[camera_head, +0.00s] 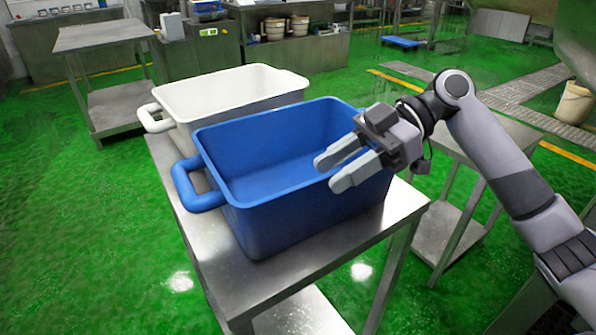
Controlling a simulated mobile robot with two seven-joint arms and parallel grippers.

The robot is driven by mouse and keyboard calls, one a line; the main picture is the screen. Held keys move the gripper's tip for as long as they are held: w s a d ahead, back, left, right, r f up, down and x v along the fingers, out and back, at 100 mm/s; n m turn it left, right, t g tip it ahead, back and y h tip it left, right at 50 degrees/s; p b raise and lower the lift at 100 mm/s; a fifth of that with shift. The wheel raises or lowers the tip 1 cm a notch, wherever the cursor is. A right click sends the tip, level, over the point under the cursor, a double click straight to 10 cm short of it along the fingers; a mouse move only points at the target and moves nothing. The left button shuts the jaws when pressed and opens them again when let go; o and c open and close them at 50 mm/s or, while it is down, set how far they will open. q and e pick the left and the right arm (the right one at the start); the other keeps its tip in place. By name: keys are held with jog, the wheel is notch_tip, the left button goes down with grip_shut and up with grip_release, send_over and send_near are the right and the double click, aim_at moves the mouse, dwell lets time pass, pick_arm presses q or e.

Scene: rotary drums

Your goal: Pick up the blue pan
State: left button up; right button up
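The blue pan (290,215) is a deep rectangular tub, upright on a metal table (262,285). A loop handle (196,187) sticks out from its left end. Its inside looks empty. My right gripper (334,173) is above the right part of the pan, over its rim. Its two fingers are apart with nothing between them, and they point left. The right end of the pan and any handle there are hidden behind my gripper. My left gripper is not in view.
A white pan (225,92) stands just behind the blue pan on the same table. Another metal table (465,148) stands to the right, partly behind my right arm. A metal table (105,35) is at the back left. Green floor at left is clear.

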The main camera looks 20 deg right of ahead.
grip_shut()
jog(key=shift+r, duration=0.1)
dwell(1.2)
